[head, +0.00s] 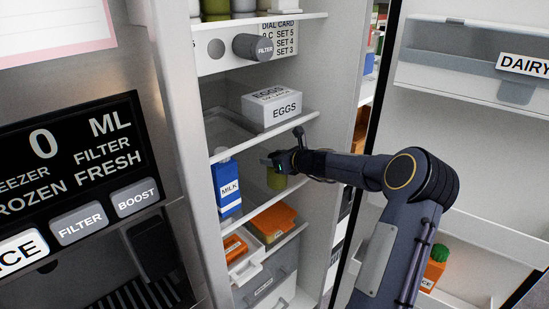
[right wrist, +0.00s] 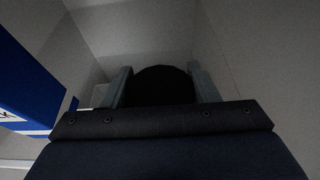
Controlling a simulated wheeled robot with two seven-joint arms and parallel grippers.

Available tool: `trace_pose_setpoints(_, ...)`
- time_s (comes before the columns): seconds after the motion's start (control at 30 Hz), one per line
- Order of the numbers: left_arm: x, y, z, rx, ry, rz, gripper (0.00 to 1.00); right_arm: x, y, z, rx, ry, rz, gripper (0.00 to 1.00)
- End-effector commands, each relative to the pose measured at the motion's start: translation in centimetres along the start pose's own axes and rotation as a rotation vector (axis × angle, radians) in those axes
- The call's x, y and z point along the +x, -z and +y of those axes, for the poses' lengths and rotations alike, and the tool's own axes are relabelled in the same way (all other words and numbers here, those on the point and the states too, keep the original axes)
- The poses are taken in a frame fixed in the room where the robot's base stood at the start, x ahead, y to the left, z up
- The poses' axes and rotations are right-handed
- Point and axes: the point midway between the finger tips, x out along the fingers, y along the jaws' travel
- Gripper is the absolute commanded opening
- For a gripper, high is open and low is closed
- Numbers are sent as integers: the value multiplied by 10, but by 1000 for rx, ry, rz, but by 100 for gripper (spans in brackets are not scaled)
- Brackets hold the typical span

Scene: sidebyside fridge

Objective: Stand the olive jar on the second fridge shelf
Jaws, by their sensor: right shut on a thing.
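My right gripper (head: 278,160) reaches into the open fridge below the egg shelf (head: 227,153). It is shut on the olive jar (head: 277,181), whose green body shows under the fingers in the head view. In the right wrist view the jar's dark round top (right wrist: 158,86) sits between the two fingers. The jar looks upright, to the right of the blue milk carton (head: 226,187) and apart from it. I cannot tell whether its base touches the shelf below. My left gripper is not in view.
A white egg box (head: 272,106) stands on the shelf above. Orange packs (head: 273,221) lie lower down, over a drawer (head: 270,286). The milk carton also shows close at the left in the right wrist view (right wrist: 35,80). The open door with the dairy bin (head: 490,72) is at the right.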

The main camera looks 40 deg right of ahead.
Motion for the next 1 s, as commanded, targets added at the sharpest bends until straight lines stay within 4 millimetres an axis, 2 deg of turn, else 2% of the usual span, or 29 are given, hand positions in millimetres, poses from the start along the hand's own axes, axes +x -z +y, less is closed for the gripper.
trace_pose_setpoints(0.03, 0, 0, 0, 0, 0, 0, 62, 0, -1, 0, -1, 0, -2, 13)
trace_pose_setpoints(0.07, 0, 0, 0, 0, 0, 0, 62, 0, 0, 0, 0, 0, 1, 55)
trace_pose_setpoints(0.23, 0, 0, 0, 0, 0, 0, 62, 0, 0, 0, 0, 0, 1, 76)
trace_pose_setpoints(0.57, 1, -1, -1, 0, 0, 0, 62, -5, 1, 0, -1, 1, 1, 76)
trace_pose_setpoints(1.0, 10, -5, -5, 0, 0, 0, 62, -69, 0, 0, -1, 1, 1, 76)
